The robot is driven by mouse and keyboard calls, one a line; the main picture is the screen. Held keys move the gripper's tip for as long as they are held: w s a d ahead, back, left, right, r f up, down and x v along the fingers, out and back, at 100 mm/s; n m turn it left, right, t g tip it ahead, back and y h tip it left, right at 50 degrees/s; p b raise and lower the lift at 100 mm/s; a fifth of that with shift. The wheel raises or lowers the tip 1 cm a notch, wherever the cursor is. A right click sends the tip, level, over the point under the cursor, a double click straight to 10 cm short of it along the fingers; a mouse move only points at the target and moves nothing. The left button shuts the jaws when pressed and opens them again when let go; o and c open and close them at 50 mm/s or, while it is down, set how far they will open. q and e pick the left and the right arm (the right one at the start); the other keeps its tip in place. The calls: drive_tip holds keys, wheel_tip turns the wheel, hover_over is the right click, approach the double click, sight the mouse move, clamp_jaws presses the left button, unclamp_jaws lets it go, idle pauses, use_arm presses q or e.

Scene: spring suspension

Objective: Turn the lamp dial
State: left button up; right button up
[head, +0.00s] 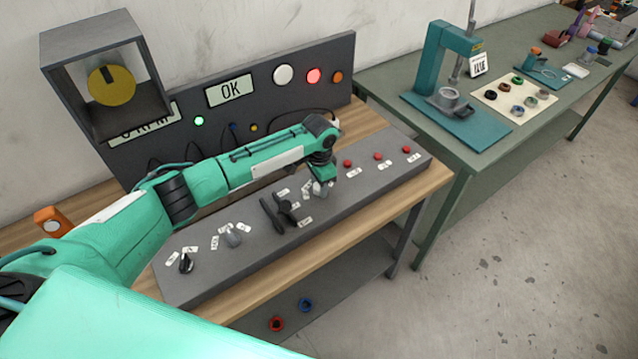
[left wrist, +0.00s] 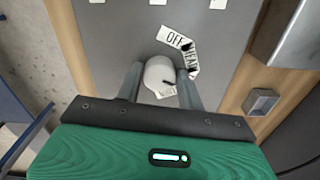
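A pale grey round dial (left wrist: 160,74), taken as the lamp dial, stands on the grey control panel (head: 385,178). White labels fan around it in the left wrist view; one reads OFF, and the others are partly hidden or hard to read. My left gripper (left wrist: 160,88) points down over the dial, with one finger on each side and the dial filling the gap. In the head view the left gripper (head: 320,182) hides most of the dial. My right gripper is not in view.
A black lever (head: 283,212), another grey dial (head: 232,238) and a black knob (head: 186,263) lie left on the panel. Red buttons (head: 378,156) lie right. Behind stands an upright board with an OK display (head: 230,91) and lit lamps. A green bench (head: 540,130) stands right.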

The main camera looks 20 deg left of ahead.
use_arm(q)
drive_tip(key=shift+o, duration=1.3)
wheel_tip(320, 180, up, 14)
drive_tip(key=b, duration=0.3)
drive_tip(key=shift+b, duration=0.4)
drive_tip(key=shift+f, duration=0.15)
